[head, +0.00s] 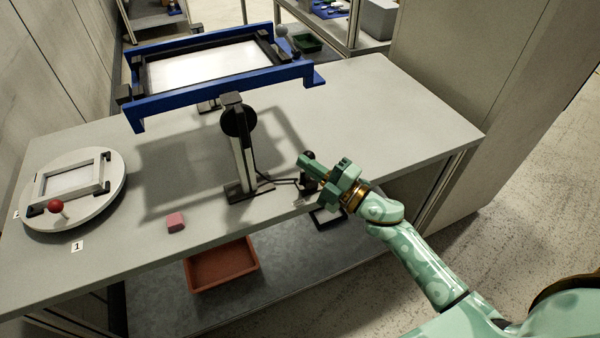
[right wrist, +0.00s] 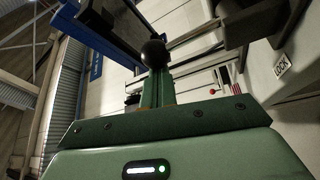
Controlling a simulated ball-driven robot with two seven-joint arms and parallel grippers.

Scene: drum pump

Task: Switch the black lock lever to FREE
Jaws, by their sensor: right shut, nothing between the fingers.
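The black lock lever ends in a round black knob (head: 309,154), beside the foot of the black and grey column (head: 240,150). In the right wrist view the black knob (right wrist: 154,53) sits just past my fingertips. My right gripper (head: 303,162) is shut and empty, with its green fingers close against the knob; I cannot tell whether they touch. The shut fingers also show in the right wrist view (right wrist: 157,88). A LOCK label (right wrist: 282,65) is at the right there. The lever's arm is mostly hidden by my gripper. My left gripper is not in view.
The column carries a blue frame (head: 200,98) with a white panel. A round turntable (head: 105,195) with a red knob (head: 55,206) stands at the left. A pink block (head: 175,222) lies near the front edge, above a red-brown bin (head: 222,265). The table's right part (head: 400,115) is clear.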

